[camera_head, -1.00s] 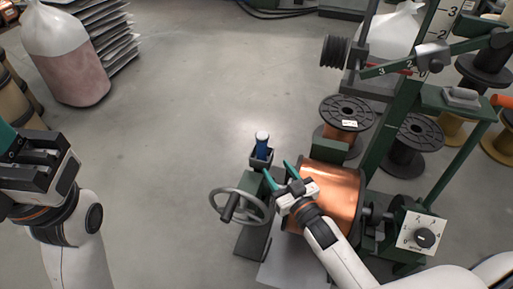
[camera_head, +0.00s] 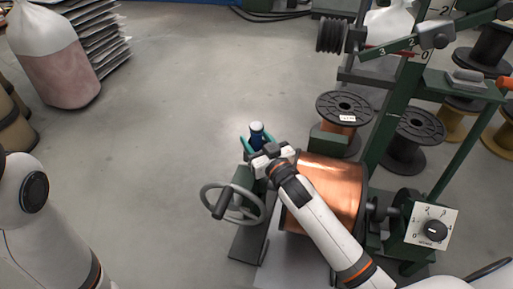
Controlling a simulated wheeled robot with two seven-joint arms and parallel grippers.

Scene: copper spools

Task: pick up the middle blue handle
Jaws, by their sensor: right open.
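The blue handle (camera_head: 257,136) stands upright on the dark green post of the machine in the middle of the head view, with a pale top. My right gripper (camera_head: 257,142) is open, its two teal fingertips one on each side of the handle. I cannot tell whether either finger touches it. The holder below the handle is mostly hidden by the gripper. My left gripper is out of the frame; only white links of my left arm show at the lower left.
A copper spool (camera_head: 337,184) sits just right of my right gripper. A grey handwheel (camera_head: 232,203) is below and left of it. A dial box (camera_head: 433,229) and black-flanged spools (camera_head: 414,137) stand to the right.

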